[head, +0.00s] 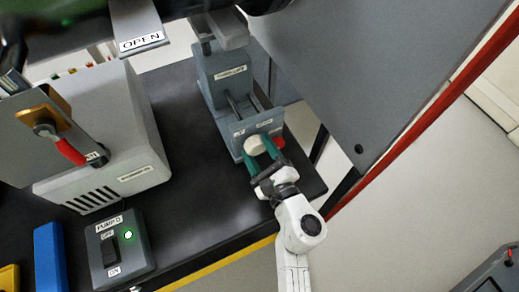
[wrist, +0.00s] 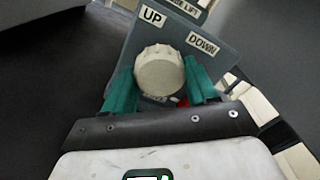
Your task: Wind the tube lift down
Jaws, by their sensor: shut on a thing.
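The tube lift (head: 228,85) is a grey-blue unit with a white label and two rails, standing near the right end of the black bench in the head view. Its front panel carries a pale ribbed knob (head: 257,145). In the wrist view the knob (wrist: 160,71) sits below an UP label (wrist: 153,16) on the left and a DOWN label (wrist: 203,43) on the right. My gripper (head: 264,152) has green fingers, one on each side of the knob, and is shut on it. A red part shows just behind the right finger. The knob's lower edge is partly hidden.
A pump switch box (head: 120,250) with a lit green lamp stands at the front left of the bench. A grey box (head: 120,140) and a red-handled lever (head: 65,147) are behind it. A large grey panel (head: 370,70) rises close at the right.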

